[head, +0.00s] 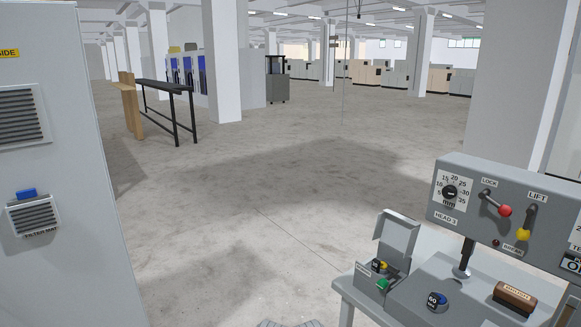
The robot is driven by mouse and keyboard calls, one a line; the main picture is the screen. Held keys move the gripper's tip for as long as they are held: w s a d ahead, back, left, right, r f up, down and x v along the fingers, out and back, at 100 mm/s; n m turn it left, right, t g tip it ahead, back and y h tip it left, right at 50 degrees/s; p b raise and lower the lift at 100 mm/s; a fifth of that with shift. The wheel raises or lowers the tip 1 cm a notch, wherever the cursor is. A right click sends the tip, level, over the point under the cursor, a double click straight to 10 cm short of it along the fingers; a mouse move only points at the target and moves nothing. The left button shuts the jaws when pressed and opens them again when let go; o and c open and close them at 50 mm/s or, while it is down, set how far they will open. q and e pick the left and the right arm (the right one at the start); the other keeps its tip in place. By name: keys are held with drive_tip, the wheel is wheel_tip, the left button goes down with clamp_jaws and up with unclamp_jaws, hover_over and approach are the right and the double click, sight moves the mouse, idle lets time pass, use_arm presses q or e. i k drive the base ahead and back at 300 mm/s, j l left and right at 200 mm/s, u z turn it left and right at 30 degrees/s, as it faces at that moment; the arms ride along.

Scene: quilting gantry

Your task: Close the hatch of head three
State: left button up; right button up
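The sewing head labelled "HEAD 3" (495,215) stands at the lower right. It is a grey housing with a dial, a red-knobbed lever marked LOCK and a yellow-knobbed lever marked LIFT. To its left, a small grey box holds a yellow part and a green part (383,284). The hatch (400,234) of this box stands open, raised upright at the back of the box, so the parts inside are exposed. Neither of my grippers is clearly in view, and nothing is seen touching the hatch.
A grey table (352,292) carries the box, a blue-capped knob (437,301) and a brown block (515,297). A tall grey cabinet (70,150) stands close on the left. A dark bench (165,87) and pillars stand farther back. The floor between is clear.

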sight(399, 231)
drive_tip(key=u, duration=0.6)
drive_tip(key=i+u, duration=0.25)
drive_tip(key=i, duration=0.3)
drive_tip(key=i+z, duration=0.15)
drive_tip(key=i, duration=0.4)
drive_tip(key=i+j+z, duration=0.15)
drive_tip(key=i, duration=0.35)
drive_tip(key=i+j+z, duration=0.15)
drive_tip(key=i, duration=0.4)
drive_tip(key=i+l+z, duration=0.25)
drive_tip(key=i+z, duration=0.15)
drive_tip(key=i, duration=0.35)
drive_tip(key=i+z, duration=0.45)
drive_tip(key=i, duration=0.25)
drive_tip(key=i+j+z, duration=0.4)
drive_tip(key=i, duration=0.35)
drive_tip(key=i+l+z, duration=0.1)
drive_tip(key=i+z, duration=0.2)
drive_tip(key=i, duration=0.35)
drive_tip(key=i+z, duration=0.3)
drive_tip(key=i, duration=0.35)
drive_tip(key=z, duration=3.8)
